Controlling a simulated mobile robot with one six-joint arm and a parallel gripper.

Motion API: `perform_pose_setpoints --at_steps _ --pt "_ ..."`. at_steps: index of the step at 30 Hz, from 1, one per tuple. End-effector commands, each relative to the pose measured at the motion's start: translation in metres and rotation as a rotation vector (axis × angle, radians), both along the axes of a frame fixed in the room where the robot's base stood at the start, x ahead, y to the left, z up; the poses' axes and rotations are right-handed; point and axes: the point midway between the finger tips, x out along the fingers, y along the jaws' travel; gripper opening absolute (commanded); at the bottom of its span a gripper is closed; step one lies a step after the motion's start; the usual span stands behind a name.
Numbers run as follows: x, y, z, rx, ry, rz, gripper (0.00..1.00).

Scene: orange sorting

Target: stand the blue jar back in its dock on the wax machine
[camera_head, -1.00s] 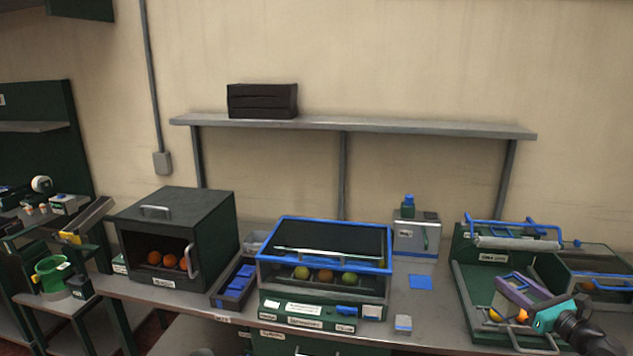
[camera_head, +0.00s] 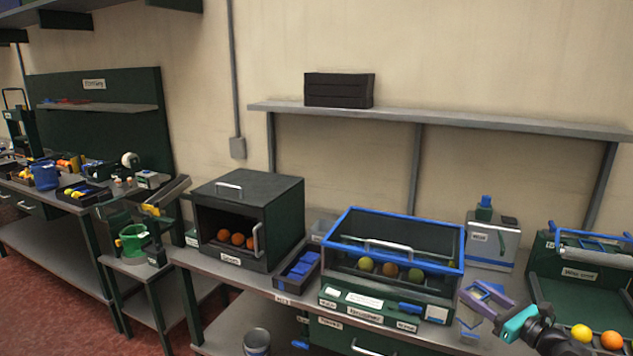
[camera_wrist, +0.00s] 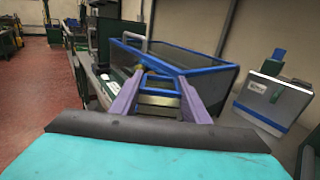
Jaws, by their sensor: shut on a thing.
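My gripper (camera_head: 478,298) has purple fingers and a teal body. It is in the air over the bench's front, left of the wax machine (camera_head: 560,262). The jar's tilt cannot be told. The wax machine is a green unit with a white label and a blue-framed roller, cut off by the right edge in the head view. Its jar dock cannot be made out.
A blue-rimmed glass-topped case (camera_head: 395,240) with fruit stands left of my gripper. A grey box (camera_head: 505,245) with a blue-topped green piece stands behind it. A yellow and an orange fruit (camera_head: 611,340) lie at the right. A dark cabinet (camera_head: 285,215) stands further left.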

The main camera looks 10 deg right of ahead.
Motion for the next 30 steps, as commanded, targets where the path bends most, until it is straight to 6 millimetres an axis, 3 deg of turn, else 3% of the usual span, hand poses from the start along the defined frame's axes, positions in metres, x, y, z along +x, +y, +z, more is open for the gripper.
perform_pose_setpoints --at_steps 15,30 --pt "0.065 0.136 -0.048 0.001 -0.002 0.234 0.10" --pt "0.095 0.272 -0.090 0.003 -0.002 0.456 0.10"
